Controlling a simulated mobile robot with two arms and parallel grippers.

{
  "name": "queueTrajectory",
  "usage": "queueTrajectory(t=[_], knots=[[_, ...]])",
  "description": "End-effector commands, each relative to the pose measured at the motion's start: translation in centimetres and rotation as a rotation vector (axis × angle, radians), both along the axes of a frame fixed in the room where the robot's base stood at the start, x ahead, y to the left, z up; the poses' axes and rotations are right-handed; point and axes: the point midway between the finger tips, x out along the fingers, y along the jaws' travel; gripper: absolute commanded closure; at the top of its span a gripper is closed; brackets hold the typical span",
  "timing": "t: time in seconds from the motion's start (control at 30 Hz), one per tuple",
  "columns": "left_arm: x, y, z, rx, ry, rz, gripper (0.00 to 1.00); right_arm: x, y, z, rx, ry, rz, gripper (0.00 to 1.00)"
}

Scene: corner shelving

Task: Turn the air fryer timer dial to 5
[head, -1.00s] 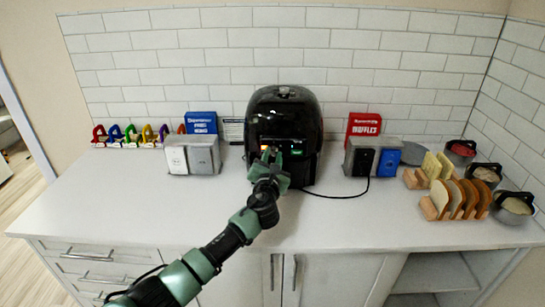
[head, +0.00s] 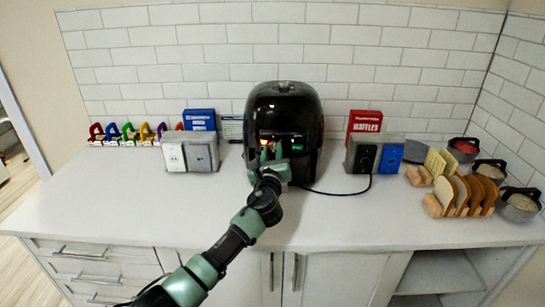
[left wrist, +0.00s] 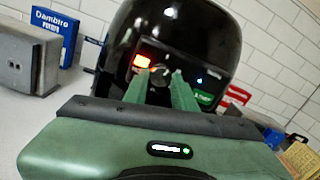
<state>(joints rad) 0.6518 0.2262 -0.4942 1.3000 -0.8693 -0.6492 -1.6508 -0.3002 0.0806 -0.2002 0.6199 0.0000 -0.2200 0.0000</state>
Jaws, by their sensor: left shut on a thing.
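The black air fryer (head: 283,103) stands upright against the tiled wall, its front panel facing me. My left gripper (head: 270,152) is at that panel. In the left wrist view its two green fingers (left wrist: 160,80) reach up to the small dark timer dial (left wrist: 160,70), one on each side, and are shut on it. An orange-red light (left wrist: 143,61) glows left of the dial, and a small blue-white light (left wrist: 199,80) shows to its right. The dial's markings are too small to read, and the fingers partly hide the dial. My right gripper is not in view.
Outlet boxes stand left (head: 190,157) and right (head: 373,157) of the air fryer, with blue (head: 199,119) and red (head: 364,121) boxes behind. Bread racks (head: 463,196) and pots (head: 518,205) stand at the right. The front of the counter (head: 120,205) is clear.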

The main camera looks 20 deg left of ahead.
Motion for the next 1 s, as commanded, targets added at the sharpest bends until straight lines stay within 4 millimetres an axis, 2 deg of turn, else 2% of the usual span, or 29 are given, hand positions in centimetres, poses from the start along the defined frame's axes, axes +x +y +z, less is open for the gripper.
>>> queueTrajectory(t=[0.1, 0.5, 1.0], knots=[[0.0, -0.1, -0.4, -0.097, -0.026, -0.001, 1.00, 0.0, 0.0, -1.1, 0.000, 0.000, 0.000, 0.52], [0.0, -0.1, -0.3, -0.307, -0.085, 0.000, 1.00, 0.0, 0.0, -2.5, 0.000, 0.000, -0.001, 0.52], [0.0, -0.2, -0.2, -0.355, -0.099, 0.000, 1.00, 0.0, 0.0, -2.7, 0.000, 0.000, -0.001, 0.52]])
